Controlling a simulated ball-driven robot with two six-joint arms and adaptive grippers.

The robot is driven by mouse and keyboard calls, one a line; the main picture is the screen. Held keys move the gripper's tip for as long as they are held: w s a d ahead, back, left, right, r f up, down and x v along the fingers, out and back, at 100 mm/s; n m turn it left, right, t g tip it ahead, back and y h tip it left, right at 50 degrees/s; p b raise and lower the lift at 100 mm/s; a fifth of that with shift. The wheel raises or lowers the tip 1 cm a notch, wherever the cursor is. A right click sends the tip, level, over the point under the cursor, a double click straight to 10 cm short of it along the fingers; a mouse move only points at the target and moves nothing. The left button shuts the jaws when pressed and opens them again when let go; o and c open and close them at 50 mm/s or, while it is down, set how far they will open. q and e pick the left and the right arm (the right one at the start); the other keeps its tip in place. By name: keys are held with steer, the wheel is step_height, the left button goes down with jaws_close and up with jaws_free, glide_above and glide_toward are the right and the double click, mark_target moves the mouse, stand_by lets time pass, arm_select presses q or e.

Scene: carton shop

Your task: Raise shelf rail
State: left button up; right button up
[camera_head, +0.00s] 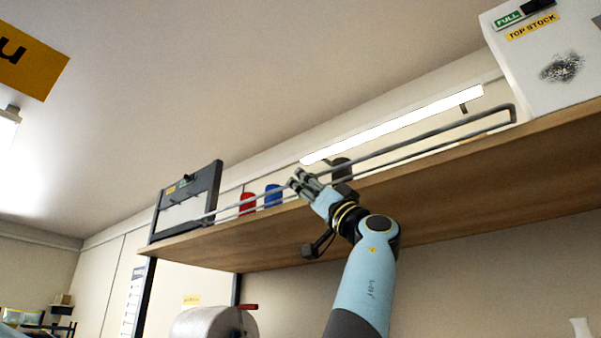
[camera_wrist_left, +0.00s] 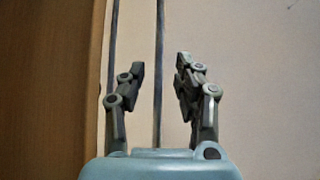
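The shelf rail (camera_head: 440,131) is a grey metal loop of two long thin bars along the front of a wooden shelf (camera_head: 480,165). It slopes up to the right in the head view. My left gripper (camera_head: 300,178) is at the rail, left of its middle. In the left wrist view my left gripper (camera_wrist_left: 161,64) has its fingers spread apart. One bar of the rail (camera_wrist_left: 160,30) runs between the fingers, and the other passes behind the left finger. Whether a finger touches a bar cannot be told. My right gripper is not in view.
A white box (camera_head: 550,60) labelled TOP STOCK stands at the shelf's right. A dark-framed panel (camera_head: 187,203) stands at its left end. Red (camera_head: 247,203), blue (camera_head: 272,195) and dark (camera_head: 341,170) items sit behind the rail. A white spool (camera_head: 207,322) is below the shelf.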

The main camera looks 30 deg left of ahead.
arm_select(q)
steer(key=shift+p+x, duration=0.35)
steer(key=shift+x, duration=0.9)
steer(key=shift+f, duration=0.1)
jaws_close()
